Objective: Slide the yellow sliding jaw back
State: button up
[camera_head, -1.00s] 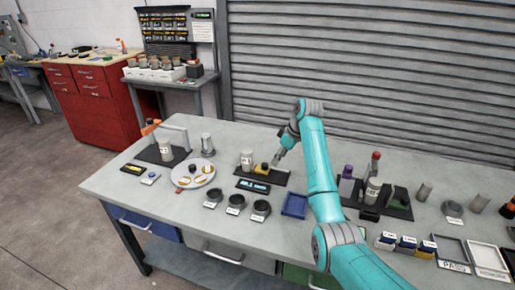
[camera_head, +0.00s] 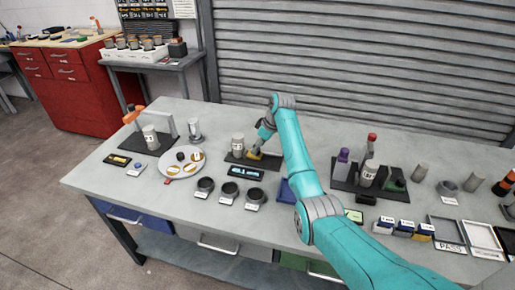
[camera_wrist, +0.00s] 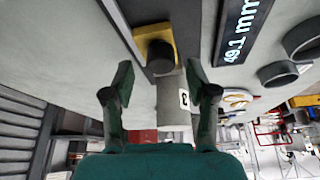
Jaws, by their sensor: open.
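The yellow sliding jaw (camera_head: 254,156) sits on a dark gauge base (camera_head: 232,161) in the middle of the bench. In the wrist view the yellow jaw (camera_wrist: 141,33) carries a black round knob (camera_wrist: 161,58). A grey cylinder (camera_head: 237,144) stands on the base left of the jaw; in the wrist view the cylinder (camera_wrist: 172,112) shows a "3" label. My gripper (camera_head: 257,149) is at the jaw, partly hiding it in the head view. In the wrist view my gripper (camera_wrist: 160,76) is open, its fingers apart with the knob beyond the gap and no contact clear.
A display (camera_head: 245,173) in front of the base reads 49.1 mm in the wrist view. A white plate (camera_head: 169,169) is left; a dark rack with bottles (camera_head: 352,178) is right.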

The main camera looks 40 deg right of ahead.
jog(key=shift+w+a+f, duration=0.15)
jog(key=shift+w+f, duration=0.1)
jog(key=shift+f, duration=0.4)
